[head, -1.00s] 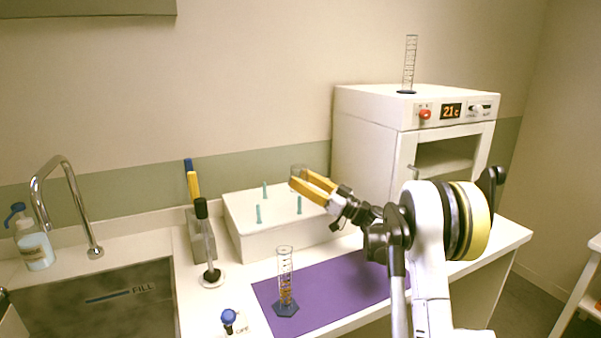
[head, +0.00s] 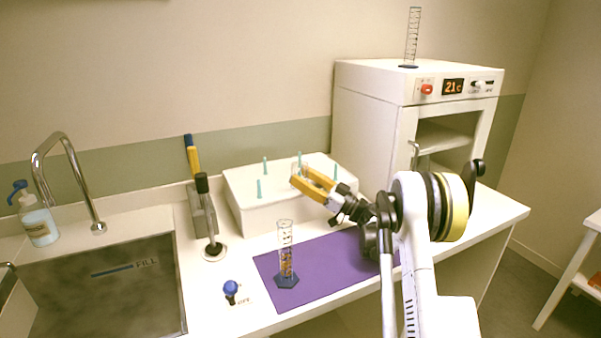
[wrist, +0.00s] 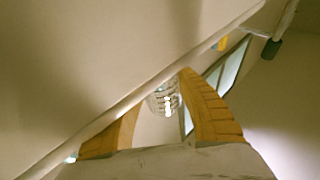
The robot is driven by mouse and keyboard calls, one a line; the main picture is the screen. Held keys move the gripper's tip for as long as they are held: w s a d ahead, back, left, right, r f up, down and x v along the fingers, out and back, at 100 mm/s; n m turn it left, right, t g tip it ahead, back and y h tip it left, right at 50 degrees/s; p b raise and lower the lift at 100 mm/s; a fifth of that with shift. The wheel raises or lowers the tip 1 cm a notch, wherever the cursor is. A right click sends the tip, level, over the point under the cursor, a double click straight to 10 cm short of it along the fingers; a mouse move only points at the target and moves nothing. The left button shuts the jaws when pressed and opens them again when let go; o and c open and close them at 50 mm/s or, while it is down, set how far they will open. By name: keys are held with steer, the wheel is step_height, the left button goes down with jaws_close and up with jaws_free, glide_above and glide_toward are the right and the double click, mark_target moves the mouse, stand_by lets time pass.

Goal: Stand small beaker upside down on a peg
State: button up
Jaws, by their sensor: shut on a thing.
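My gripper (head: 303,176) has yellow fingers and is shut on the small clear beaker (head: 295,168), over the peg block. In the wrist view the beaker (wrist: 163,100) shows between the two fingers. It is faint, and I cannot tell which way up it is or whether a peg is inside it. The white peg block (head: 285,208) stands at the back of the counter with thin teal pegs. A left peg (head: 259,188), a back peg (head: 265,165), a peg just behind the beaker (head: 299,158) and a right peg (head: 335,172) show.
A graduated cylinder (head: 286,255) stands on the purple mat (head: 325,270) in front of the block. A holder with upright tools (head: 203,215) is left of it, beside the sink (head: 110,290). A white oven (head: 370,120) with another cylinder (head: 412,38) on top stands right.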

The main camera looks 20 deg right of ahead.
steer(key=shift+a+f, duration=0.1)
steer(key=shift+f, duration=0.2)
steer(key=o, duration=1.3)
steer(key=shift+s, duration=0.1)
steer(key=shift+f, duration=0.1)
steer(key=s+d, duration=0.2)
steer(key=s, duration=0.1)
steer(key=s+d, duration=0.6)
steer(key=s, duration=0.1)
steer(key=shift+d+r, duration=0.2)
steer(key=shift+d, duration=0.05)
